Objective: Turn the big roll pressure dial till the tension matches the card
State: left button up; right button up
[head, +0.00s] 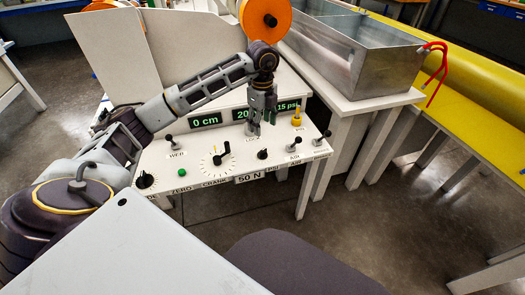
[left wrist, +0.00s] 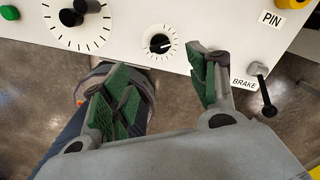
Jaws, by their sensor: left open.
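My left gripper (head: 258,127) is open and empty above the control panel (head: 205,185). In the left wrist view its green-padded fingers (left wrist: 163,66) are spread apart, with a small black knob on a ticked scale (left wrist: 160,43) beyond the gap, untouched. This small knob also shows in the head view (head: 262,154). The larger dial (head: 217,160), with a black handle and round tick scale, sits to its left. A card (head: 249,178) on the front edge reads 50 N. Green displays (head: 206,120) read 0 cm, a partly hidden number starting 20, and 15 psi. My right gripper is out of view.
Levers (head: 294,147) stand to the right, one labelled BRAKE (left wrist: 262,85) in the wrist view. A yellow PIN knob (head: 297,117), green button (head: 182,172) and another black knob (head: 146,180) are on the panel. An orange roll (head: 265,18) and metal bath (head: 345,60) stand behind.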

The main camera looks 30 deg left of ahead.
aim_at(262, 150)
pick_arm(q)
jog(key=shift+f, duration=0.15)
notch_tip(262, 150, down, 12)
jog(key=b, duration=0.3)
jog(key=shift+f, duration=0.8)
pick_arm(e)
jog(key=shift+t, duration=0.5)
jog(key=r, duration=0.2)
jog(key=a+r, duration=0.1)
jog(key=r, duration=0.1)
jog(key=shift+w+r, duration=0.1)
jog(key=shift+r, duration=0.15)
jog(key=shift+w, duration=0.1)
pick_arm(q)
jog(key=c, duration=1)
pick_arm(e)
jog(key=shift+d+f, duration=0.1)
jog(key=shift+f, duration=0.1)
